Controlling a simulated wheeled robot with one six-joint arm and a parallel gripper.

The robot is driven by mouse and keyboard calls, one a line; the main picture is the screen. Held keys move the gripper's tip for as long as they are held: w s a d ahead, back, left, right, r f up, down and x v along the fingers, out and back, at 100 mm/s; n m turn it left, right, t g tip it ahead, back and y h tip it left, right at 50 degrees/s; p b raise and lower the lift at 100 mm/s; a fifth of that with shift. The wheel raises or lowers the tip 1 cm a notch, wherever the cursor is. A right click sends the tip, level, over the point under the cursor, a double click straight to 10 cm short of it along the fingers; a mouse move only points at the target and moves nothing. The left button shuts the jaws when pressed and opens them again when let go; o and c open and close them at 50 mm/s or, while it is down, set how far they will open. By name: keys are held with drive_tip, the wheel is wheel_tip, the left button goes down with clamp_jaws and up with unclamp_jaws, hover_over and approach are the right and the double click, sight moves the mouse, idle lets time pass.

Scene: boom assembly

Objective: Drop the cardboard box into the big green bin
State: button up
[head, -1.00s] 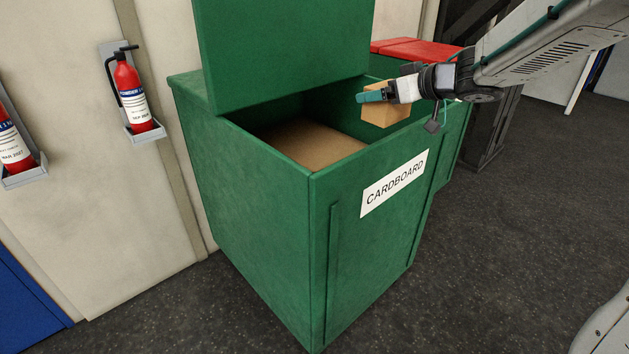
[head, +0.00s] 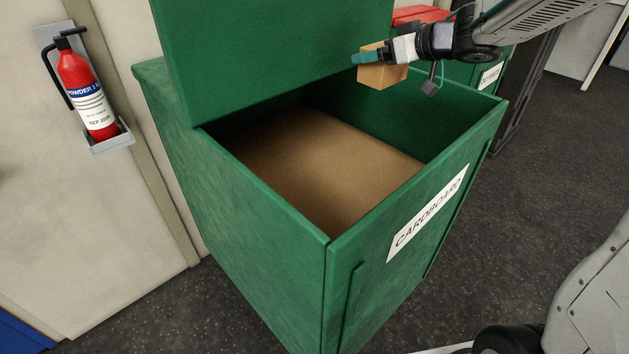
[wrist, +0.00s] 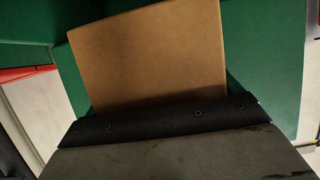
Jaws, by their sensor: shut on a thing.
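The small brown cardboard box (head: 383,73) is held in my gripper (head: 368,58), which is shut on it. The box is above the far right part of the open green bin (head: 262,215), apart from the bin floor. The bin has a white "CARDBOARD" label on its front and its lid (head: 270,50) stands raised at the back. A flat brown surface (head: 325,165) shows inside the bin. In the wrist view the box (wrist: 150,55) fills the upper middle, with green panels behind it; the fingertips are hidden there.
A fire extinguisher (head: 88,90) hangs on the wall at left.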

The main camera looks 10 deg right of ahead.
sight(396, 76)
drive_tip(key=shift+w+d+f, duration=0.15)
drive_tip(key=shift+d+f, duration=0.05)
drive_tip(key=shift+f, duration=0.05)
drive_tip(key=shift+d+f, duration=0.1)
drive_tip(key=shift+f, duration=0.25)
drive_tip(key=shift+a+f, duration=0.2)
drive_tip(key=shift+f, duration=1)
drive_tip(key=shift+a+f, duration=0.15)
drive_tip(key=shift+f, duration=1.05)
drive_tip(key=o, duration=0.7)
drive_tip(key=shift+d, duration=0.1)
drive_tip(key=v, duration=0.7)
drive_tip(key=shift+s+d+r, duration=0.1)
drive_tip(key=shift+s+d, duration=0.1)
drive_tip(key=shift+s, duration=0.1)
